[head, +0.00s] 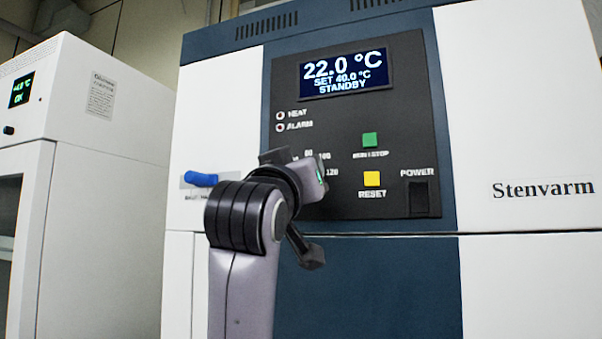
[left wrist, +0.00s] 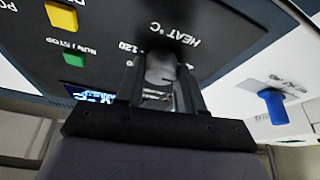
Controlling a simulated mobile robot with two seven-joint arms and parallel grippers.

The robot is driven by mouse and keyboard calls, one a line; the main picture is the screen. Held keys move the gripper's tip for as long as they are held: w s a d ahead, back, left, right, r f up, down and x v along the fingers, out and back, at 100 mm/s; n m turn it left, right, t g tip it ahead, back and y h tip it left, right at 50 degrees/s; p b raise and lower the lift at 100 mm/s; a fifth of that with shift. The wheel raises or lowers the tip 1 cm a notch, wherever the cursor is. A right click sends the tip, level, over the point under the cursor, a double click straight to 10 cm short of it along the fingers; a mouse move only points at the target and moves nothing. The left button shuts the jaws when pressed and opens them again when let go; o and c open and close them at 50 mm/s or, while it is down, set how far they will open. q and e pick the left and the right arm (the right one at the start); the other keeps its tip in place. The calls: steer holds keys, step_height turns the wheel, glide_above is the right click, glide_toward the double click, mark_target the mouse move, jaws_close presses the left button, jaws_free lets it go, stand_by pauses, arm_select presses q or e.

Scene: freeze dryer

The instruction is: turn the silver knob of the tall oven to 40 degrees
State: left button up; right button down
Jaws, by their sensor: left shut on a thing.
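The tall oven (head: 520,130) is white and dark blue, with a black control panel (head: 410,120). Its display (head: 344,74) reads 22.0 °C, SET 40.0 °C, STANDBY. The silver knob (left wrist: 160,66) sits between the fingers of my left gripper (left wrist: 158,82) in the left wrist view, below the HEAT °C label in that upside-down picture. The gripper is shut on it, one finger on each side. In the head view my left gripper (head: 300,180) and wrist hide the knob and much of its scale; marks near 80, 100 and 120 show. My right gripper is not in view.
A green run/stop button (head: 370,139), a yellow reset button (head: 372,178) and a dark power switch (head: 418,198) lie right of my gripper. A blue handle (head: 201,179) sticks out at the left. Another white cabinet (head: 105,200) stands further left.

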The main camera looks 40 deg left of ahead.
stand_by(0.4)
arm_select(q)
steer(key=o, duration=1)
steer(key=shift+o, duration=0.2)
steer(key=shift+s, duration=0.1)
steer(key=b+v, duration=0.2)
steer(key=v, duration=0.5)
steer(key=shift+d, duration=0.1)
